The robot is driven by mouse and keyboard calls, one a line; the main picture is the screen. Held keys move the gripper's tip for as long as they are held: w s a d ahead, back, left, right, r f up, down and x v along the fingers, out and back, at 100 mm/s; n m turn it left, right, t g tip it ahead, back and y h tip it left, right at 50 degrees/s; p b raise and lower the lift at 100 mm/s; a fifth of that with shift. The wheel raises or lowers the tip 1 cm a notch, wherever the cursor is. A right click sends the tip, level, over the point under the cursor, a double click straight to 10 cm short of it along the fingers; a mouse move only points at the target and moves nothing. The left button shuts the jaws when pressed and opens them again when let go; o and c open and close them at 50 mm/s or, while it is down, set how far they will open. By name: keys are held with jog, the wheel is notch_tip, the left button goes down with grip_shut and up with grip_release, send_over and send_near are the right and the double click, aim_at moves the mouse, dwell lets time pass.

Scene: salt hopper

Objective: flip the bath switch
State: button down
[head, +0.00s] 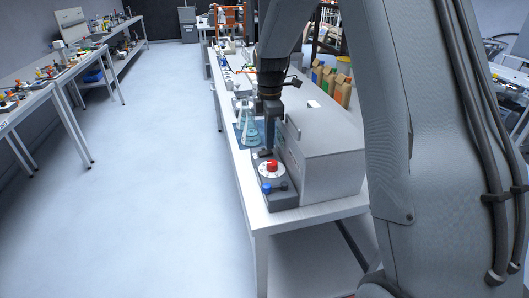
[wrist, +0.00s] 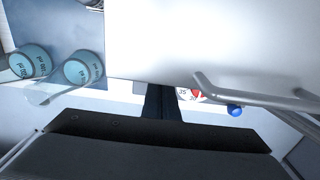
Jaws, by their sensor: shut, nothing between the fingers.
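The bath is a grey-white box (head: 325,150) near the front end of the bench, with a control strip along its left side. On the strip are a red knob on a white dial (head: 271,167), a blue knob (head: 267,188) nearer the front, and a small dark part (head: 264,154) behind the dial. I cannot tell for certain which is the switch. My gripper (head: 268,150) points down, shut and empty, just behind the dial; contact is unclear. In the wrist view the shut fingers (wrist: 163,102) stand beside the bath lid (wrist: 210,45), left of the red knob (wrist: 196,93) and blue knob (wrist: 234,110).
Glass flasks (head: 250,138) stand on a blue mat close behind my gripper; they show at left in the wrist view (wrist: 83,68). A lid handle (wrist: 245,95) sticks out near the knobs. Colourful boxes (head: 340,90) stand behind the bath. Floor (head: 160,180) at left is clear.

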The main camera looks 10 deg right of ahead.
aim_at(269, 151)
jog(key=shift+f+b, duration=0.3)
jog(key=shift+f, duration=0.5)
dwell(0.7)
jog(key=shift+r, duration=0.15)
notch_tip(269, 151, up, 7)
jog(key=p, duration=0.4)
jog(key=shift+p, duration=0.4)
jog(key=s+f+m+b, duration=0.1)
jog(key=s+m, duration=0.1)
jog(key=s, duration=0.1)
jog(key=s+f+m+b, duration=0.1)
jog(key=s+m, duration=0.2)
jog(key=s, duration=0.1)
jog(key=s+m+b, duration=0.1)
jog(key=s+m, duration=0.2)
jog(key=s, duration=0.1)
jog(key=shift+f+t, duration=0.3)
jog(key=shift+f, duration=0.1)
jog(key=s+f+m+b, duration=0.2)
jog(key=s+f+m, duration=0.2)
jog(key=s+m, duration=0.6)
jog(key=s, duration=0.4)
jog(key=shift+f+t+b, duration=0.2)
jog(key=shift+t+b, duration=0.15)
jog(key=shift+t, duration=0.05)
